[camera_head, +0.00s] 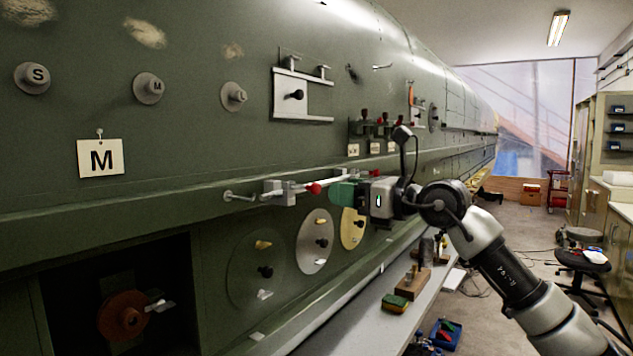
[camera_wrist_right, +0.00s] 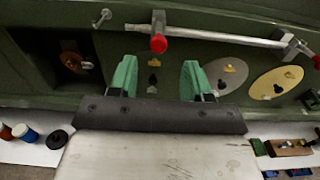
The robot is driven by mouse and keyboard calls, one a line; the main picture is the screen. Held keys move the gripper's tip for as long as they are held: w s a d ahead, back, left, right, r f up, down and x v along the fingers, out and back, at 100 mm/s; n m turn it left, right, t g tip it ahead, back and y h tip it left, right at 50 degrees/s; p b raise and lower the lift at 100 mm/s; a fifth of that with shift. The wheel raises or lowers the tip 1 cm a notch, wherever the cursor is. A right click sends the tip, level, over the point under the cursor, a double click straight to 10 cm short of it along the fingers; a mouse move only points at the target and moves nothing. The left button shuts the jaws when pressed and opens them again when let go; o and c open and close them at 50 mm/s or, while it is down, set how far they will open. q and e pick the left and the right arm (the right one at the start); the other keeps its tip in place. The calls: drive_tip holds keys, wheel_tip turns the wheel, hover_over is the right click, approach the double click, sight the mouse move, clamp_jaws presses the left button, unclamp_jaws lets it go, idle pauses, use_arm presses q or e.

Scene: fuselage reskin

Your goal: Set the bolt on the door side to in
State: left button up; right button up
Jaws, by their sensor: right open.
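A bolt rod (camera_head: 345,179) runs level along the green fuselage wall. A grey bracket (camera_head: 283,188) holds it at the left, with a red knob (camera_head: 313,188) beside that bracket. In the right wrist view the rod (camera_wrist_right: 222,38) crosses the top, with this red knob (camera_wrist_right: 158,43) near its left end and another red knob (camera_wrist_right: 317,62) at the right edge. My right gripper (camera_head: 345,193) is at the rod. In the wrist view its green fingers (camera_wrist_right: 157,75) are open and empty, with the left knob just beyond the gap. My left gripper is out of view.
Round discs (camera_head: 315,241) with small knobs sit below the rod. A dark recess with a red-brown wheel (camera_head: 123,315) is at lower left. A bench (camera_head: 365,325) with blocks runs below the wall. A stool (camera_head: 583,262) stands on the floor at right.

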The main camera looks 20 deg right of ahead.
sight(318, 188)
drive_tip(key=p+x, duration=0.1)
drive_tip(key=x, duration=0.2)
drive_tip(key=p+x, duration=0.1)
drive_tip(key=x, duration=0.2)
drive_tip(key=shift+s+a+r, duration=0.1)
drive_tip(key=shift+r, duration=0.1)
drive_tip(key=shift+w+a+f+p, duration=0.15)
drive_tip(key=shift+w+a+p, duration=0.15)
drive_tip(key=shift+w, duration=0.15)
clamp_jaws()
